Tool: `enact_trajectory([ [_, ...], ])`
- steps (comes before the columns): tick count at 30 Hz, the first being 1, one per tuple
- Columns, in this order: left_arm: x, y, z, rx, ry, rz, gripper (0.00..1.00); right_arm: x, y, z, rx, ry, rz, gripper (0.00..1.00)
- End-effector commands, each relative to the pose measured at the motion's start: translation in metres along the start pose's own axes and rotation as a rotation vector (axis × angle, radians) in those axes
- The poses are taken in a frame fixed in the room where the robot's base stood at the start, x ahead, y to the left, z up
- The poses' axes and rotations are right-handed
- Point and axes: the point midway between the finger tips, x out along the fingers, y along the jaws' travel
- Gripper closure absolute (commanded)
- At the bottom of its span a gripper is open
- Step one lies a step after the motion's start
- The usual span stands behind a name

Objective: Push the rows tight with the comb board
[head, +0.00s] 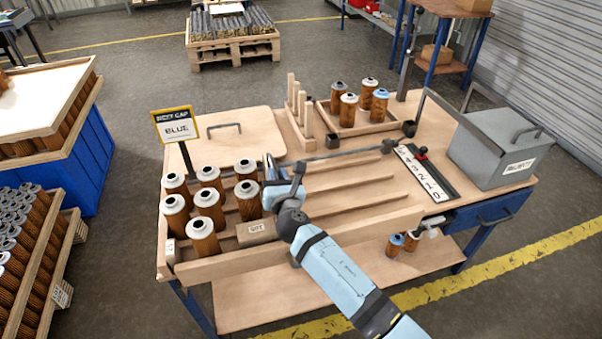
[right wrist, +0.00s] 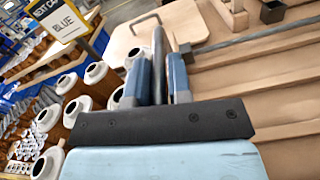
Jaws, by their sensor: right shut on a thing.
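My right gripper (head: 269,172) is over the left part of the slotted rack (head: 350,223), beside the standing cartridges. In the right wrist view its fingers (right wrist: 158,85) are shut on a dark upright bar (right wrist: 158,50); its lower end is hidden. Several brown cartridges with pale caps (head: 203,237) stand upright in rows at the rack's left end. To their right the lanes between the wooden dividers look empty. A wooden piece with three upright prongs (head: 292,102), possibly the comb board, stands behind the rack, apart from the gripper. My left gripper is out of view.
A sign reading BLUE (head: 177,130) stands at the back left. A wooden tray (head: 345,131) holds several cartridges, one blue-capped. A numbered strip (head: 424,172) and a grey lidded box (head: 500,150) are at the right. A dark rail (head: 340,154) runs along the rack's back.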

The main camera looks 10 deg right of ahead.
Motion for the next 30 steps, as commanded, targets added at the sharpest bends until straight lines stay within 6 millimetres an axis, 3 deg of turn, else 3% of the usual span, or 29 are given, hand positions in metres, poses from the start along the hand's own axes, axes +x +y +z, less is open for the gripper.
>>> enact_trajectory([
  [1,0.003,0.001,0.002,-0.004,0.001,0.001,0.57,0.0,0.018,-0.005,0.006,0.0,0.004,1.0],
  [4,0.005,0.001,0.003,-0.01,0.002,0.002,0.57,0.0,0.044,-0.01,0.005,0.0,0.004,1.0],
  [12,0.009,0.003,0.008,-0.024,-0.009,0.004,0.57,0.0,0.089,-0.018,0.003,0.0,0.002,1.0],
  [18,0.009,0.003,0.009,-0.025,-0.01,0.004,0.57,-0.001,0.101,-0.02,0.004,0.001,0.0,1.0],
  [29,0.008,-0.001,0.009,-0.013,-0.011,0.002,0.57,-0.001,0.102,-0.021,0.004,0.001,0.001,1.0],
  [30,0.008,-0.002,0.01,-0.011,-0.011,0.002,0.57,-0.001,0.102,-0.02,0.004,0.001,0.001,0.77],
])
